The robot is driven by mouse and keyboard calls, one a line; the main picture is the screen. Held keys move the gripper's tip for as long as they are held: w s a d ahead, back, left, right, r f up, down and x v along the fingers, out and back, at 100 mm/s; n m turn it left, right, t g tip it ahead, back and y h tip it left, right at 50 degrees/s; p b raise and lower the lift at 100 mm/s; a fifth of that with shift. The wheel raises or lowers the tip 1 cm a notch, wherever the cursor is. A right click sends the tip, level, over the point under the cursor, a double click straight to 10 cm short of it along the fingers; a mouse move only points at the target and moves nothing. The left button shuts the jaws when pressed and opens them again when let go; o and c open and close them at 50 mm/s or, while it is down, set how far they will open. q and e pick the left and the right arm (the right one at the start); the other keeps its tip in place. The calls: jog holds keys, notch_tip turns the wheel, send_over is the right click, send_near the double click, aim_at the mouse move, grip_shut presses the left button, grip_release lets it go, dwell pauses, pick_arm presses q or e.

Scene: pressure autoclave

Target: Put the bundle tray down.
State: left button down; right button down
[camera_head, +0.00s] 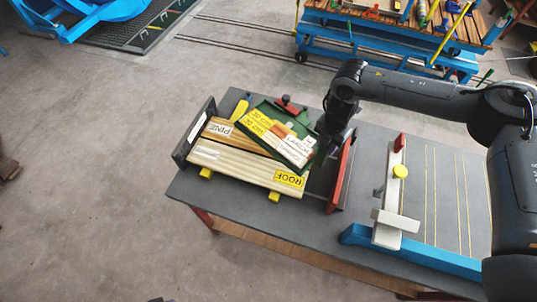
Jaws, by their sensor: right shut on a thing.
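A green tray (262,106) carries yellow and white labelled pieces and a red knob. It is turned at an angle over the back part of the board stack on the grey table (290,222). My right gripper (322,155) is at the tray's right edge and shut on it. The gripper's dark fingers are small and partly hidden against the tray. I cannot tell whether the tray touches the boards below. My left gripper is not in view.
Boards labelled PINE (219,130) and ROOF (289,180) lie between a black end plate (194,134) and a red upright plate (342,172). A blue and white fixture (389,219) stands to the right. A loaded blue cart (385,45) stands behind on the floor.

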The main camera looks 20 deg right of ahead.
aim_at(288, 161)
jog(key=w+a+f, duration=0.1)
jog(key=a+f, duration=0.1)
jog(key=a, duration=0.1)
jog(key=w+a+f, duration=0.2)
jog(key=a, duration=0.2)
jog(key=w+a+f+p, duration=0.1)
jog(key=w+a+f, duration=0.1)
jog(key=a, duration=0.1)
jog(key=shift+a+f, duration=0.35)
jog(key=shift+a, duration=0.05)
jog(key=shift+f, duration=2.1)
jog(key=c, duration=1.1)
grip_release()
jog(key=shift+d+f, duration=0.1)
jog(key=o, duration=0.4)
